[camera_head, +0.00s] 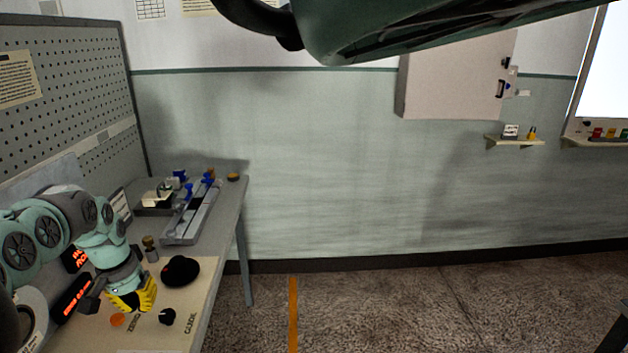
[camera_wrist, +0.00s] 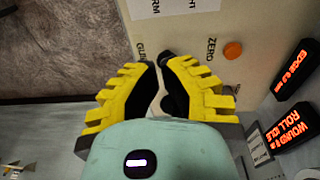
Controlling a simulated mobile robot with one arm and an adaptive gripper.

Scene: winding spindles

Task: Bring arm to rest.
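My arm (camera_head: 72,212) reaches in from the left over the bench in the head view. My gripper (camera_head: 148,300), with yellow ridged fingers, hangs low over the beige bench top. In the wrist view my gripper (camera_wrist: 160,64) has its dark inner fingertips close together, with nothing seen held between them. A black knob (camera_head: 167,316) by the word GUIDE is just right of the gripper in the head view. An orange button (camera_head: 117,320) is below it and also shows in the wrist view (camera_wrist: 233,50).
A black domed object (camera_head: 181,271) and a small brass-topped piece (camera_head: 151,249) stand near my gripper. Red-lit displays (camera_head: 72,297) are at left. A grey rail fixture (camera_head: 192,217) is at the back of the bench. Open floor (camera_head: 400,300) is to the right.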

